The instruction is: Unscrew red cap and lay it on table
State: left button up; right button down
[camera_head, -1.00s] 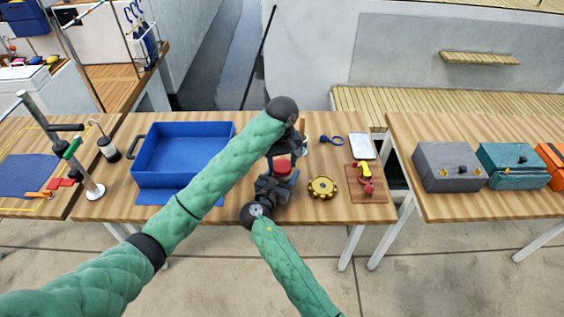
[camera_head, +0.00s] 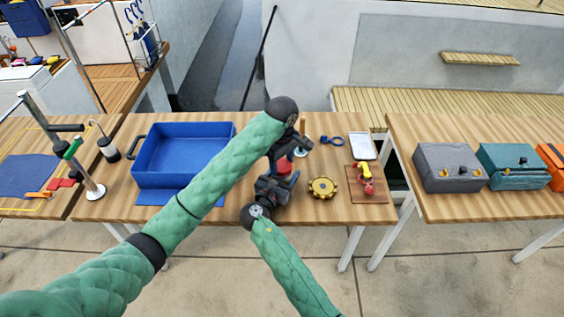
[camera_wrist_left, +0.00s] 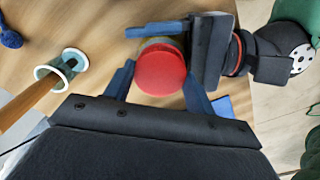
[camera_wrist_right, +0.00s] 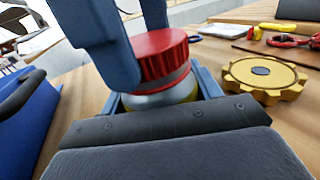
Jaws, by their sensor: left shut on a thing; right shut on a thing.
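A jar (camera_wrist_right: 165,95) with a ribbed red cap (camera_wrist_right: 162,55) stands at the table's middle. The cap also shows between the two grippers in the head view (camera_head: 284,167) and from above in the left wrist view (camera_wrist_left: 160,72). My left gripper (camera_wrist_left: 158,78) reaches over from above, with its fingers shut on either side of the cap. My right gripper (camera_head: 277,184) is shut around the jar's body below the cap. In the right wrist view the cap sits at the jar's top; whether its thread is loose cannot be told. The jar is mostly hidden in the head view.
A blue open bin (camera_head: 185,180) stands to the left on the wooden table (camera_head: 250,213). A yellow gear-like knob (camera_head: 323,187) lies right of the jar. A brown board (camera_head: 378,193) with red and yellow parts and a white tray (camera_head: 362,145) lie farther right.

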aim_at(282, 165)
pick_arm(q)
jog(key=shift+r, duration=0.35)
jog(key=shift+r, duration=0.3)
jog(key=shift+r, duration=0.5)
jog(key=shift+r, duration=1.95)
pick_arm(e)
jog(key=shift+c, duration=1.3)
grip_release()
